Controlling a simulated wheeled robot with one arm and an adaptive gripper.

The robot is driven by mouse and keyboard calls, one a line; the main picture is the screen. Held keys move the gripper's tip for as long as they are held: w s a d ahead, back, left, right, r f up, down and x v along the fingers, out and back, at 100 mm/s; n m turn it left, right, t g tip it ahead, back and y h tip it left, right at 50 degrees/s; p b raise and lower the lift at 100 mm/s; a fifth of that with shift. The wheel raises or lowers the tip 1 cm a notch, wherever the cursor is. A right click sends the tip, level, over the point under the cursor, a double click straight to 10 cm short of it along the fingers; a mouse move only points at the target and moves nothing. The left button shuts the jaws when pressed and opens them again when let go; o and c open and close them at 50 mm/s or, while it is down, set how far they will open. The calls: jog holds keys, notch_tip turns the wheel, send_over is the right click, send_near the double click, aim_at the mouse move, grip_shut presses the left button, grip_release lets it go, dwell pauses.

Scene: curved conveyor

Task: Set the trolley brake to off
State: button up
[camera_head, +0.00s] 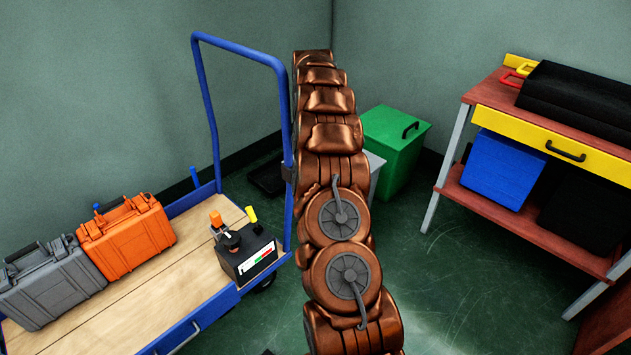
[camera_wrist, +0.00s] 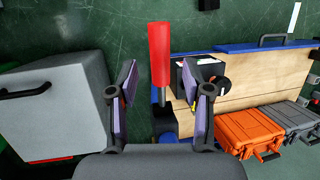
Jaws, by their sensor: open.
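The trolley (camera_head: 150,290) stands at the left in the head view, with a blue frame and a wooden deck. Its deck (camera_wrist: 265,75) also shows in the wrist view. A black box (camera_head: 248,255) with a red and green label sits at the deck's near right corner. A red handle (camera_wrist: 161,50) on a grey shaft stands upright in the wrist view, in line with the gap between my fingers. I cannot tell whether it is the brake lever. My gripper (camera_wrist: 165,88) is open, and no contact shows. In the head view my arm hides the gripper.
An orange case (camera_head: 127,235) and a grey case (camera_head: 50,282) lie on the deck. The blue push bar (camera_head: 212,110) rises close beside my arm. A green bin (camera_head: 393,145) stands behind it. A workbench (camera_head: 560,120) is at the right.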

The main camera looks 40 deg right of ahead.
jog(key=shift+v, duration=1.65)
